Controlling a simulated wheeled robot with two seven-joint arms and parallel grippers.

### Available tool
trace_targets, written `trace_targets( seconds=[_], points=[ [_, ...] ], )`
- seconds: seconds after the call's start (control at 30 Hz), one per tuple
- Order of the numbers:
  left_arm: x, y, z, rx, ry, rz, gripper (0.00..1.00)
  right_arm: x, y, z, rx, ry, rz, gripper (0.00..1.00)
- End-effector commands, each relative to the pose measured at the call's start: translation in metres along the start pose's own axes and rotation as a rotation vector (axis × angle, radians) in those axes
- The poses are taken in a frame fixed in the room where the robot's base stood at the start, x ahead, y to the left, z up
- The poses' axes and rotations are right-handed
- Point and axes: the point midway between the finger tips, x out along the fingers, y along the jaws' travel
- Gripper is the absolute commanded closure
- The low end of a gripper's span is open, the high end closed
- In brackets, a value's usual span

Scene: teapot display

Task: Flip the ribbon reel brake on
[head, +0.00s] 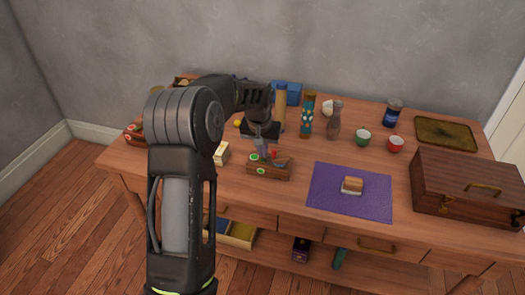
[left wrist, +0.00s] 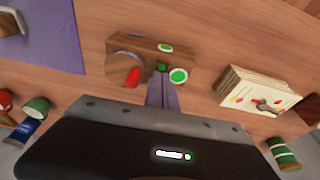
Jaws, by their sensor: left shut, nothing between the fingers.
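A small wooden block (head: 268,171) stands near the front edge of the table, with green-marked round spots and a red part on top; I take it for the ribbon reel brake. My left gripper (head: 264,152) points down right over the block. Its fingers are closed together and empty, with the tips (left wrist: 162,76) beside the green discs. I cannot tell whether they touch the block. My right gripper is not in view.
A purple mat (head: 325,200) with a small object lies to the right.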

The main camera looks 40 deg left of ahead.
Motion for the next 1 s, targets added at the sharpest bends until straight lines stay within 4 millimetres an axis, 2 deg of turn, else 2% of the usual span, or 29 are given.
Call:
trace_targets(
  seconds=[0.17,0.33,0.5,0.6,0.8,1.0],
  points=[
    [-0.002,0.0,0.0,0.0,0.0,0.0,1.0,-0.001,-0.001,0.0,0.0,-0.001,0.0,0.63],
    [-0.016,0.0,-0.004,0.001,0.001,0.0,1.0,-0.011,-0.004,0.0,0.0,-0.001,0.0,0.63],
    [-0.046,-0.001,-0.009,0.001,0.001,0.0,1.0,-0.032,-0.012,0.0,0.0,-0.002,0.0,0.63],
    [-0.059,-0.001,-0.004,0.002,0.005,0.002,1.0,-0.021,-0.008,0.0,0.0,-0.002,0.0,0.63],
    [-0.101,-0.001,0.007,0.002,0.005,0.002,1.0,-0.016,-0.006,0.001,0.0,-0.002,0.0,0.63],
    [-0.129,-0.001,0.015,0.001,0.003,0.001,1.0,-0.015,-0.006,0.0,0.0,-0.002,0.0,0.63]
  ],
)
